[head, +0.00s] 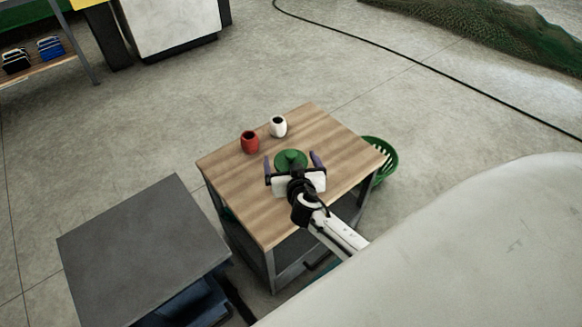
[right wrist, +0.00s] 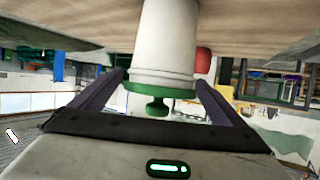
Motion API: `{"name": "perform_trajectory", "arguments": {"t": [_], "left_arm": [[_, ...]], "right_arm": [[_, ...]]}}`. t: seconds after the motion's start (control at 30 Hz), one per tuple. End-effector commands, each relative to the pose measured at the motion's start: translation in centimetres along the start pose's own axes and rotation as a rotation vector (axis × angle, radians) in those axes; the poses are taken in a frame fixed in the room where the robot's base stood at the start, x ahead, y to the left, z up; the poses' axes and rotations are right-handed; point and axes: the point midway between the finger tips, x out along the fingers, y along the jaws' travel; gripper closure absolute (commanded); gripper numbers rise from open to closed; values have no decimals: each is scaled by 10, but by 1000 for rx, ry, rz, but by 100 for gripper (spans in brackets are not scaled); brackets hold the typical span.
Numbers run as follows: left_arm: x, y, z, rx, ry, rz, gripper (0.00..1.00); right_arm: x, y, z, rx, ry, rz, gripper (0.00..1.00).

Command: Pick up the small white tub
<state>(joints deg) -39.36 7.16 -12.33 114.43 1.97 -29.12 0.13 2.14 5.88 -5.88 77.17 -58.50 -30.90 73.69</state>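The white tub (right wrist: 165,45) with a green knobbed lid (right wrist: 157,92) stands on the wooden worktable (head: 235,195). In the head view its green lid (head: 291,158) shows from above and hides most of its body. My right gripper (head: 291,160) is open, with one dark finger on each side of the tub. In the right wrist view the picture is upside down, and the open gripper (right wrist: 160,78) has its fingers beside the tub's lid end. Gaps show between the fingers and the lid in the head view. My left gripper is not in view.
A red pot (head: 250,142) and an open white pot (head: 278,126) stand on the table beyond the lid. A green basket (head: 387,158) is at the table's right side. A dark grey cabinet top (head: 140,250) is at the left. The table's near left part is clear.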

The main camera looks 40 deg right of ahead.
Motion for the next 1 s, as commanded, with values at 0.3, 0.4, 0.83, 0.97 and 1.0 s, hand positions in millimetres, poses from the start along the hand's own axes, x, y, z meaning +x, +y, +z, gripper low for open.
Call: {"name": "perform_trajectory", "arguments": {"t": [0.3, 0.4, 0.83, 0.97, 1.0], "left_arm": [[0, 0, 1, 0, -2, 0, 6], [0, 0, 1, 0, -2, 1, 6], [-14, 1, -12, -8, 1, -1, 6], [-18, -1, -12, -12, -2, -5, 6], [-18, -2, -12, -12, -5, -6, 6]], "right_arm": [[0, 0, 0, 0, 1, 0, 58], [0, 0, 0, 0, 1, 0, 58], [-21, 0, -51, 3, 4, -2, 58], [-30, 0, -74, 2, 4, -1, 58], [-32, 0, -78, 3, 3, -1, 58]]}}
